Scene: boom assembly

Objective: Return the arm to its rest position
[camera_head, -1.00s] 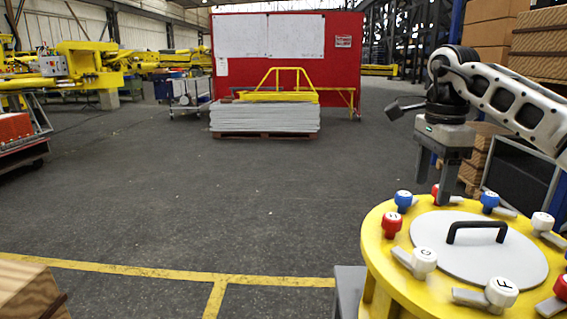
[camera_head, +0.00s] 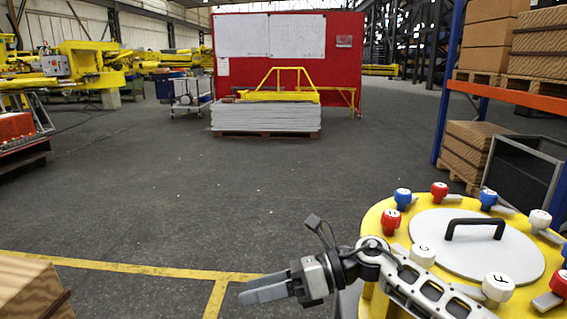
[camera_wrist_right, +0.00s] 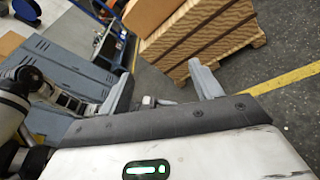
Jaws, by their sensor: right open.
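My right gripper (camera_head: 246,292) is at the lower middle of the head view, left of the yellow round fixture (camera_head: 375,235). Its fingers point left, and my right arm reaches in from the lower right across the fixture's front. In the right wrist view, the gripper's two fingers (camera_wrist_right: 163,84) are spread apart with nothing held between them. The grey disc lid (camera_head: 428,236) with a black handle (camera_head: 476,227) lies on the fixture. My left gripper is not in view.
Red, blue and white knobs ring the fixture, including a blue one (camera_head: 403,198). A wooden box (camera_head: 30,290) stands at lower left. A shelf rack with cartons (camera_head: 495,45) stands at right. Open floor (camera_head: 200,200) lies ahead, with yellow lines (camera_head: 130,268).

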